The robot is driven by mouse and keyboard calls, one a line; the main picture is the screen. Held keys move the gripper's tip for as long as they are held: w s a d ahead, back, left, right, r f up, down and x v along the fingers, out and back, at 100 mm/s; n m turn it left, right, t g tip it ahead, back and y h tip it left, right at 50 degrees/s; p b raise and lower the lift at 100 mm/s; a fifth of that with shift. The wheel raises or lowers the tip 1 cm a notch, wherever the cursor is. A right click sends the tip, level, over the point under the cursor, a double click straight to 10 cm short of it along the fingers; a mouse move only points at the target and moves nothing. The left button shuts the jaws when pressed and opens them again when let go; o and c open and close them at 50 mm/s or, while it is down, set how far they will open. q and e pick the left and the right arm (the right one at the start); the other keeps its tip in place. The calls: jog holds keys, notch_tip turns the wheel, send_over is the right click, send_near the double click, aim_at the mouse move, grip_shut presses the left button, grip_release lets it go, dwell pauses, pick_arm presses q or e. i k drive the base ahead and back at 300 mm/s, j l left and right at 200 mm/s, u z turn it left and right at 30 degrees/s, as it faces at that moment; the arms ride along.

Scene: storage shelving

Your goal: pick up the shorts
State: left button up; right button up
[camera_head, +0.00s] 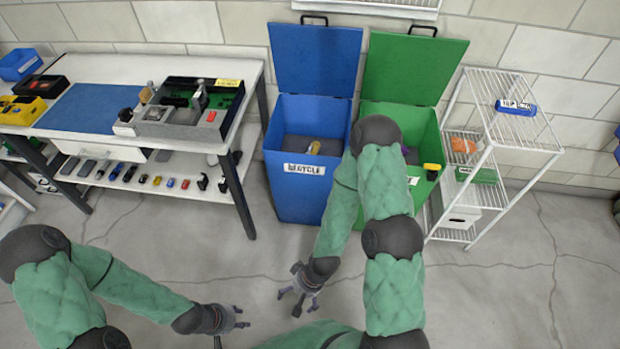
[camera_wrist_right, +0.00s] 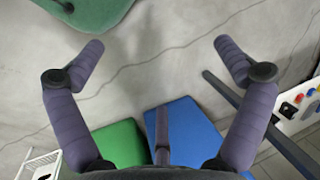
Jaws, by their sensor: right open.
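I cannot make out any shorts for certain in either view. A small purple thing (camera_head: 405,149) shows in the green bin (camera_head: 408,124), partly hidden by my right arm, and I cannot tell what it is. My right gripper (camera_head: 298,298) is low over the floor in front of the blue bin. In the right wrist view its fingers (camera_wrist_right: 160,47) are spread wide with only floor between them. My left gripper (camera_head: 240,317) is to the left, over the floor, small in the head view; I cannot tell whether it is open.
The blue bin (camera_head: 297,192), labelled recycle, holds a small yellowish item. A white wire rack (camera_head: 515,131) stands right of the green bin, with an orange item (camera_head: 463,145) on it. A workbench (camera_head: 247,72) stands left with many small items. The floor at right is clear.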

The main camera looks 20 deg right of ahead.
aim_at(502, 106)
jog(key=z, duration=2.2)
jog(key=i+j+u, duration=0.2)
